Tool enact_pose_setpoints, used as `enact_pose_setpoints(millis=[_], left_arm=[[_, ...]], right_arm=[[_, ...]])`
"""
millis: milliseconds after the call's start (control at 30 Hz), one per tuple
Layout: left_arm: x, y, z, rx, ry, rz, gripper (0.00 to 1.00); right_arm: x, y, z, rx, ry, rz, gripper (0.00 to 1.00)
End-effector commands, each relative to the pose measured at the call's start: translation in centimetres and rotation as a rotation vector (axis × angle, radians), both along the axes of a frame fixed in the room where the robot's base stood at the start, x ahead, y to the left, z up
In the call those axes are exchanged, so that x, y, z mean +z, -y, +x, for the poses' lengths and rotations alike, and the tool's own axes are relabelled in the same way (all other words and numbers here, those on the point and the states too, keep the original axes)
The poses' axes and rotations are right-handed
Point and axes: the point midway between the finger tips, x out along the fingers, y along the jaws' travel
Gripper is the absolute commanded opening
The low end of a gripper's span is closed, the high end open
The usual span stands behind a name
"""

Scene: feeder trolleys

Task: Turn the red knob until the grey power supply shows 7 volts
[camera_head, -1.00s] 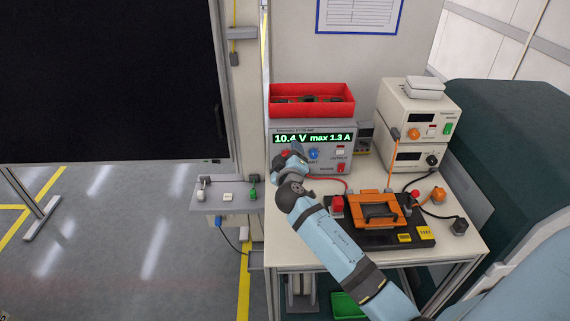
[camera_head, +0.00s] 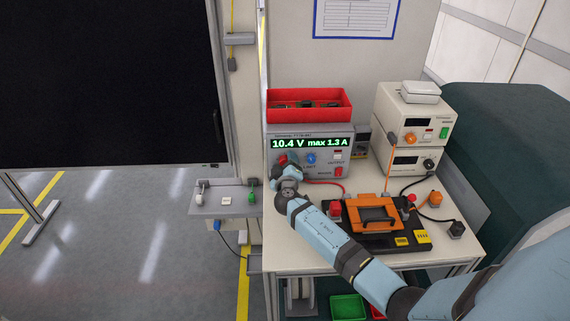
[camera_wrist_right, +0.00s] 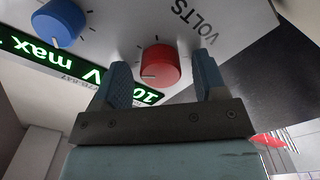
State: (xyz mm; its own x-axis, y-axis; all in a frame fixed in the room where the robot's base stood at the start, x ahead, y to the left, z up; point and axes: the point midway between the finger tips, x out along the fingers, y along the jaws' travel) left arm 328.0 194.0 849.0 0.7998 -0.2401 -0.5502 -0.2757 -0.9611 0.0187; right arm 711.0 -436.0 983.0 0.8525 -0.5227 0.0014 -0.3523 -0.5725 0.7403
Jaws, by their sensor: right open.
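The grey power supply (camera_head: 325,168) stands on the bench and its green display (camera_head: 310,143) reads 10.4 V, max 1.3 A. My right gripper (camera_head: 286,161) is at the left of its front panel and mostly hides the red knob (camera_head: 281,158). In the right wrist view, the red knob (camera_wrist_right: 160,66) lies between the two open fingers of my right gripper (camera_wrist_right: 162,76), with a gap on each side. The VOLTS label is beside it. My left gripper is not in view.
A blue knob (camera_head: 310,159) sits right of the red one. A red bin (camera_head: 309,105) stands on the supply. An orange-and-black fixture (camera_head: 374,214) lies in front, under my forearm's right side. Cream instruments (camera_head: 412,128) stand at right.

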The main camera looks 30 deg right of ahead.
Motion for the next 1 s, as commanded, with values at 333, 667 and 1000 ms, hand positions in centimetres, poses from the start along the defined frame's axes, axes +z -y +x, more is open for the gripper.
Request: enact_pose_setpoints(millis=[333,667,1000], left_arm=[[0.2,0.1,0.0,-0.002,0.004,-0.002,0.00],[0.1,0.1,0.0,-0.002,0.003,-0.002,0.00],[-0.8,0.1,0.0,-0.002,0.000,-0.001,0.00]], right_arm=[[0.0,0.0,0.0,0.000,-0.001,-0.001,0.35],[-0.1,0.0,0.0,-0.001,-0.008,-0.012,0.16],[-0.2,0.0,0.0,0.000,-0.092,-0.150,0.16]])
